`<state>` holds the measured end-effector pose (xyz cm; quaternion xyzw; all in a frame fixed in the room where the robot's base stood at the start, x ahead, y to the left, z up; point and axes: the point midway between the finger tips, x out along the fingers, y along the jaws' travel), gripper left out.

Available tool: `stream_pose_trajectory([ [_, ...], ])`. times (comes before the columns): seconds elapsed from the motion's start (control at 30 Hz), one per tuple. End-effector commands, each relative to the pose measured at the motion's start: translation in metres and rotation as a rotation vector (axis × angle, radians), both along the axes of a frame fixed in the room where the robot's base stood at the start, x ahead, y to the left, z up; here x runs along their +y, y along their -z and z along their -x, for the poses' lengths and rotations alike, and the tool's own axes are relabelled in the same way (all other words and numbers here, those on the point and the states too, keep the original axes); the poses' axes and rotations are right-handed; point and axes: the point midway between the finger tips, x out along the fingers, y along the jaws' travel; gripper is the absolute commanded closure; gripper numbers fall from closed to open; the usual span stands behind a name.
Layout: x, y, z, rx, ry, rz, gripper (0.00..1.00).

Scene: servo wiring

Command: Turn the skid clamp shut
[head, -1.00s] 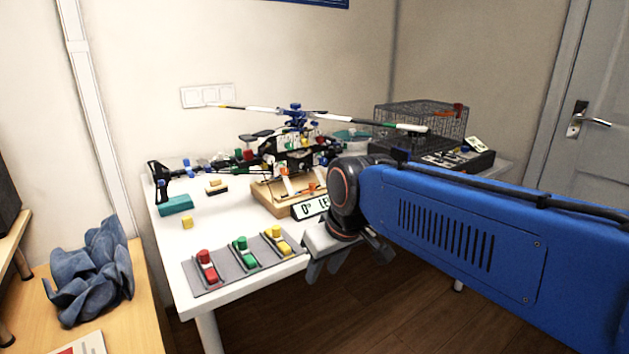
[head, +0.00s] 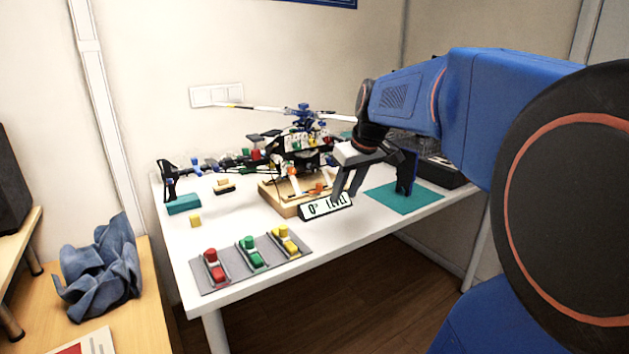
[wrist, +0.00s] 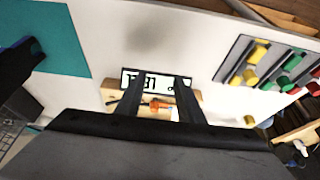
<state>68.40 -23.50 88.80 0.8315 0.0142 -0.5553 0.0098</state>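A small orange clamp piece (head: 318,187) sits on the wooden stand (head: 279,203) under the model helicopter's white skid legs. It also shows orange in the wrist view (wrist: 157,104), between my fingers in the picture. My gripper (head: 346,196) points down just right of the stand, beside the "0° LEVEL" sign (head: 325,206). In the wrist view my gripper (wrist: 157,88) has its two dark fingers well apart, with nothing held between them. I cannot tell the clamp's exact angle.
The model helicopter (head: 297,140) rises above the stand, its long rotor spreading near my arm. A grey mat (head: 232,265) with red, green and yellow pieces lies at the table's front. A teal mat (head: 420,203) lies to the right. White table between is clear.

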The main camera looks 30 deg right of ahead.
Motion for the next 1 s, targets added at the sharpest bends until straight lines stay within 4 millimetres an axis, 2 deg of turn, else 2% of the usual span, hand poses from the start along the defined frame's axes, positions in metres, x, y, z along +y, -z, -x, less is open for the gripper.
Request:
stream_pose_trajectory([
  [0.3, 0.003, 0.001, -0.055, 0.001, -0.002, -0.001, 0.65],
  [0.6, 0.004, 0.001, -0.098, 0.001, -0.001, -0.001, 0.65],
  [1.0, 0.005, 0.011, -0.106, 0.001, -0.001, -0.001, 0.65],
])
